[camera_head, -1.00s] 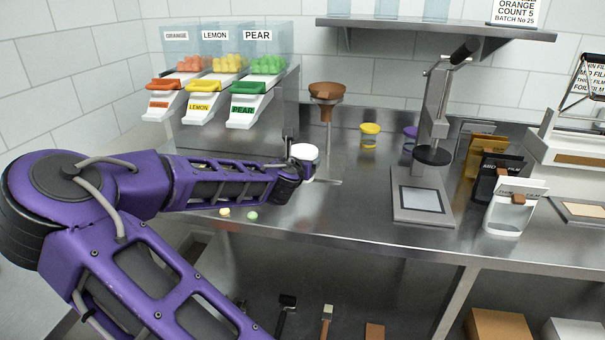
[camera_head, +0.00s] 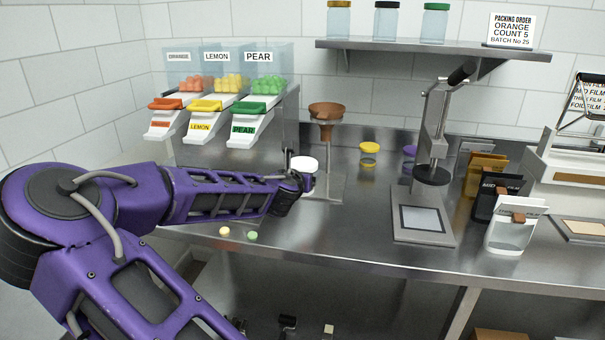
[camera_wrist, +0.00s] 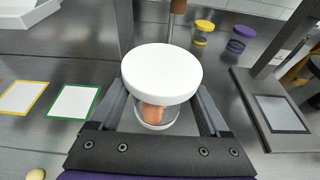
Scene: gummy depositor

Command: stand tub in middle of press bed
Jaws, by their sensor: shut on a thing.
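A clear tub with a white lid (camera_wrist: 162,72) is held between the fingers of my gripper (camera_wrist: 160,110). Something orange-pink shows inside it below the lid. In the head view the white lid (camera_head: 304,164) shows at the end of my purple arm, and my gripper (camera_head: 296,178) hides part of the tub. The tub looks upright. The press (camera_head: 434,140) stands to the right with its round black plate above the bed. The press bed (camera_head: 423,218), with a pale square in a dark frame, is empty. The bed also shows at the right of the wrist view (camera_wrist: 280,113).
A brown funnel on a stand (camera_head: 327,115) is behind the tub. A yellow-lidded jar (camera_head: 369,153) and a purple-lidded jar (camera_head: 409,154) stand left of the press. Film packs (camera_head: 496,190) stand right of it. Two loose gummies (camera_head: 252,235) lie near the front edge.

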